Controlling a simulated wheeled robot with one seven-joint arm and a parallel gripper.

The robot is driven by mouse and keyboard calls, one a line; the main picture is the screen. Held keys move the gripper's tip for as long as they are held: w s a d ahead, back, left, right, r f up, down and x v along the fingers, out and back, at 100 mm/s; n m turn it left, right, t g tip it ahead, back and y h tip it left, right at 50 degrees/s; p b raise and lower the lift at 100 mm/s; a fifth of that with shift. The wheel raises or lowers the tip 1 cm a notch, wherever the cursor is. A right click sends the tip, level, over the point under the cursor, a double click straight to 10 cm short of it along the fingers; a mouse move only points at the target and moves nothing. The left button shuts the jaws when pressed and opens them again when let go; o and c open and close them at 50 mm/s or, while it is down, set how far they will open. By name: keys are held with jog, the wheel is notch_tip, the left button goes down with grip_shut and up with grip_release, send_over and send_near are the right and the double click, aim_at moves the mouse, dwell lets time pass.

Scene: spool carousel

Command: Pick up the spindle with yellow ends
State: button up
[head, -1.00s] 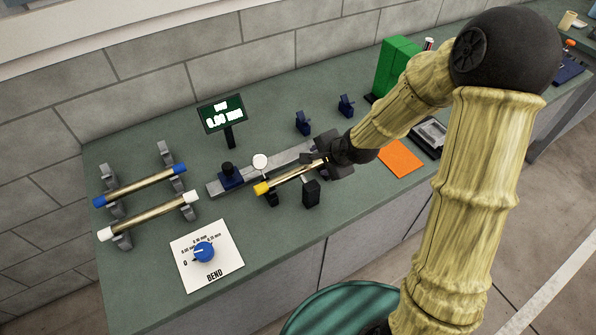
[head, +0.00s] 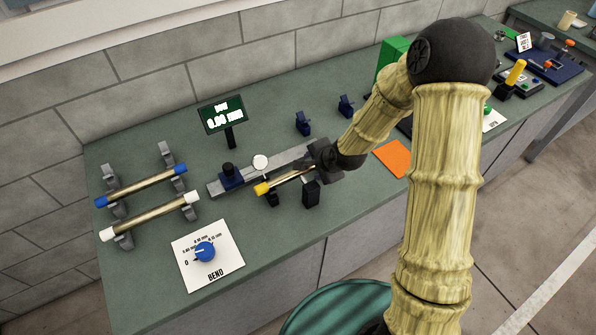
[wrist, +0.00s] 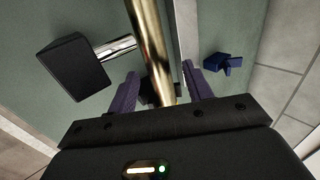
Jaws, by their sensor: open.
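The spindle with yellow ends (head: 287,181) is a brass rod lying on the dark supports of a bench fixture. Its left yellow end shows; its other end is hidden by my gripper and arm. My gripper (head: 325,160) is at the spindle's right part in the head view. In the wrist view the brass rod (wrist: 150,40) runs between the two purple fingers of my gripper (wrist: 159,78). The fingers are apart, with a gap visible on the right side; contact on the left side cannot be told.
A blue-ended spindle (head: 140,187) and a white-ended spindle (head: 150,217) lie on grey racks at left. A dial gauge (head: 260,162) and a black block (head: 311,194) stand close to the spindle. A bend-dial card (head: 222,272) lies in front, an orange sheet (head: 392,158) at right.

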grip_shut()
dwell(1.4)
jog(key=shift+r, duration=0.1)
